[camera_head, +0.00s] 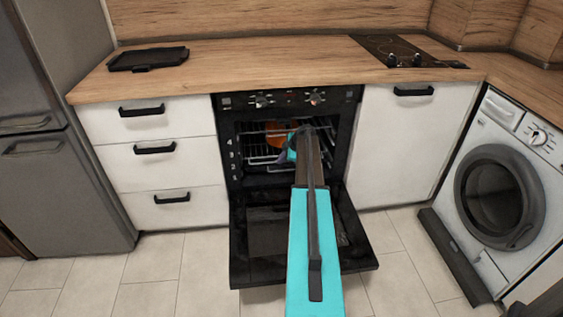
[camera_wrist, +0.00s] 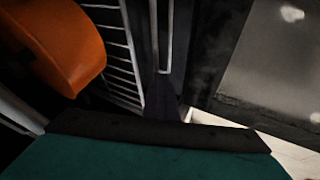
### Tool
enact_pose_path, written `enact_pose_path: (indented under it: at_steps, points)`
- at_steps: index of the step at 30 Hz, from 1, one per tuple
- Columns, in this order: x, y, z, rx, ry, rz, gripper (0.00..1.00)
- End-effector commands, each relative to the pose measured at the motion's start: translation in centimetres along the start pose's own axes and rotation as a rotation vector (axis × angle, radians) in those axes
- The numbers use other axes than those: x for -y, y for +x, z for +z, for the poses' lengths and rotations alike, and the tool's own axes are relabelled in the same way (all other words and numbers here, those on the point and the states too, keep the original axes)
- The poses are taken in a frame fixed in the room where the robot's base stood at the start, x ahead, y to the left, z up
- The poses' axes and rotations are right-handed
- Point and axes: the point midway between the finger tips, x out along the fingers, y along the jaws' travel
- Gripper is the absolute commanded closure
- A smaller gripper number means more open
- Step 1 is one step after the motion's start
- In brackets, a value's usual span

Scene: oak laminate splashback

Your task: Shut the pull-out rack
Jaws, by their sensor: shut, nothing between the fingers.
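The oven's wire rack (camera_head: 262,159) shows inside the open oven, and its bars (camera_wrist: 122,50) show close up in the wrist view. An orange, rounded object (camera_head: 275,134) is at the rack; it also fills the upper left of the wrist view (camera_wrist: 62,40). My gripper (camera_head: 292,151) is at the oven opening, largely hidden behind my own arm in the head view. In the wrist view its dark, shut fingers (camera_wrist: 164,100) are beside the rack's bars with nothing between them. I cannot tell whether they touch the rack.
The oven door (camera_head: 250,270) hangs open and low below my arm. White drawers (camera_head: 165,160) stand left of the oven, a white cabinet (camera_head: 405,140) right, and a washing machine (camera_head: 505,190) farther right. A black tray (camera_head: 148,59) lies on the wooden counter (camera_head: 260,62).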

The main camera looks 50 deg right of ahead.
Motion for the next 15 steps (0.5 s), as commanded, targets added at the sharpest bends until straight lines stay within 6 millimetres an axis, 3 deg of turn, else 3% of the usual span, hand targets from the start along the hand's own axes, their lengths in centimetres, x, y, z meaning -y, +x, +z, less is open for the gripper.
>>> enact_pose_path:
  at_steps: [15]
  points:
    - [0.73,-0.43,-0.35,-0.001,-0.001,0.005,1.00]
